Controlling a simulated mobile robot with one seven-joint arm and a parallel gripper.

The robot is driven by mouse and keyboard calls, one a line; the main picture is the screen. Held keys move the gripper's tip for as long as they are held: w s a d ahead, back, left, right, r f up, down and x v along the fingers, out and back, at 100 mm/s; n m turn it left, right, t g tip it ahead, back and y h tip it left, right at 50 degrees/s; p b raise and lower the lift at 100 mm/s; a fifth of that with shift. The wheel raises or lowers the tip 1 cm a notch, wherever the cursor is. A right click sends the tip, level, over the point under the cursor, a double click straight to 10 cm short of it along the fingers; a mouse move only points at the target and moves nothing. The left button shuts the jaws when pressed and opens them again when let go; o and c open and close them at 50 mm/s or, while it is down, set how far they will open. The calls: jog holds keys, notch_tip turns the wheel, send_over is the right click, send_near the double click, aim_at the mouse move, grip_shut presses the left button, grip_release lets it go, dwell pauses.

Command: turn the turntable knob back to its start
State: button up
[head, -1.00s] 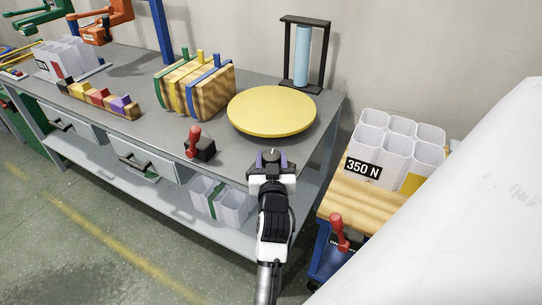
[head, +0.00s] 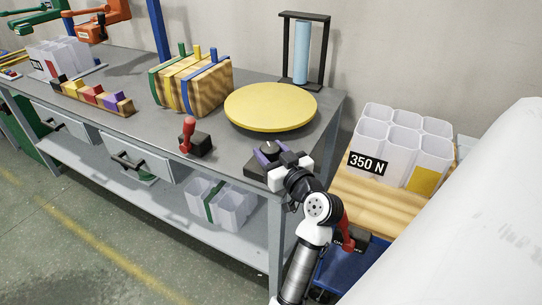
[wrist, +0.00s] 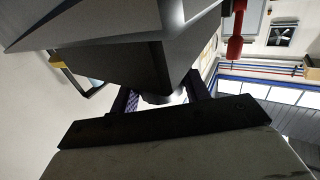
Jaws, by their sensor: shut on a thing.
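The yellow round turntable (head: 270,106) lies flat near the right end of the grey bench. A dark box (head: 254,170) is at the bench's front edge, with a black knob (head: 269,147) on it. My gripper (head: 270,153) is shut on the knob, its purple-sided fingers on either side. In the wrist view the knob (wrist: 160,98) shows small and partly hidden between my fingers (wrist: 163,98), below the dark box (wrist: 135,65). The knob's angle and any mark on it cannot be read.
A red lever (head: 188,133) on a black base stands left of the gripper. Wooden boards (head: 205,88) stand behind it. A black frame (head: 321,50) with a blue cylinder is behind the turntable. White bins (head: 388,170) on a wooden-topped cart stand right.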

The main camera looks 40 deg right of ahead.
dwell(0.4)
jog(key=o, duration=1)
jog(key=s+a+b, duration=0.2)
jog(key=s, duration=1.1)
jog(key=shift+s, duration=0.3)
